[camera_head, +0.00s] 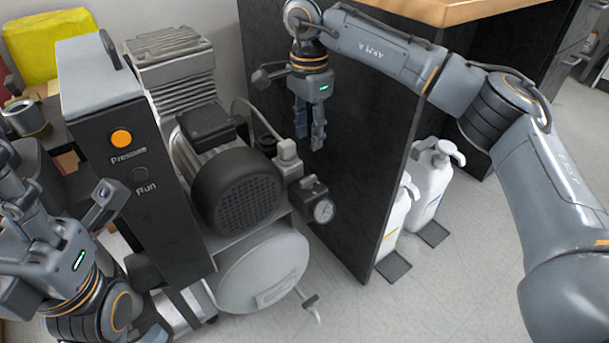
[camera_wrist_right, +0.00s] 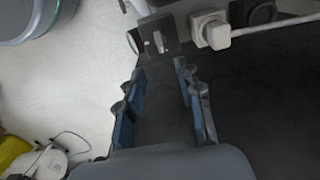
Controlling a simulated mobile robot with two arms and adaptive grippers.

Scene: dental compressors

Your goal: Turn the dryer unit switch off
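A tall grey and black unit (camera_head: 150,190) stands at left in the head view, with an orange lamp marked "Pressure" (camera_head: 121,139) and a dark round control marked "Run" (camera_head: 140,174). I cannot tell from the labels whether it is the dryer unit. My right gripper (camera_head: 310,138) points down in front of the black panel, open and empty. In the right wrist view, its blue-padded fingers (camera_wrist_right: 163,88) are apart, and a black box with a grey lever-like switch (camera_wrist_right: 158,42) lies beyond their tips. My left gripper (camera_head: 65,195) appears open and empty at the lower left.
A compressor with a black motor (camera_head: 237,190) and tank (camera_head: 262,270) stands beside the unit, with a gauge (camera_head: 323,210) at its right. A black panel (camera_head: 345,130) rises close behind my right gripper. White bottles (camera_head: 432,185) stand right of it.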

